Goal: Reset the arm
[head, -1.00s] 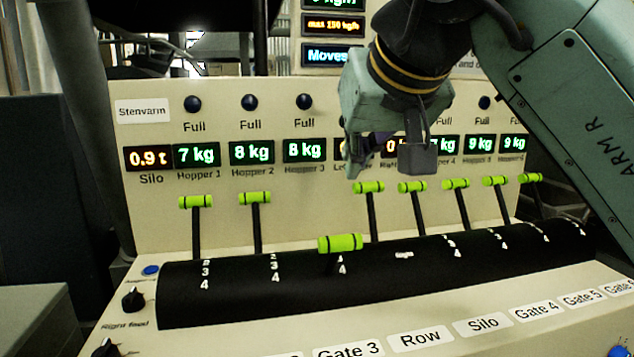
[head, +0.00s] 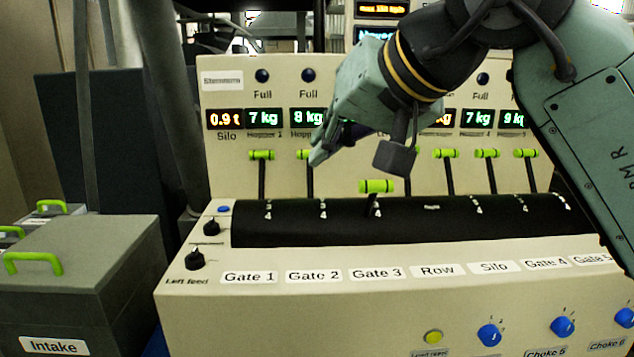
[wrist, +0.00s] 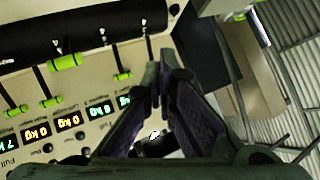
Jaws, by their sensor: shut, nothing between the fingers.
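My arm with its dark wrist and teal links comes in from the upper right in the head view. My gripper (head: 318,150) hangs in front of the upright display panel (head: 232,86), above the row of green-handled levers. In the wrist view my gripper (wrist: 158,75) has its dark fingers together with nothing between them. The Gate 3 lever (head: 376,186) stands pulled further forward than the other levers. The gripper appears apart from the levers, though it partly covers the second one (head: 306,154).
A black curved lever cover (head: 400,220) runs across the console. Blue choke knobs (head: 489,334) and a yellow button (head: 433,337) sit on the front. A grey Intake box (head: 70,270) with a green handle (head: 33,263) stands at the left.

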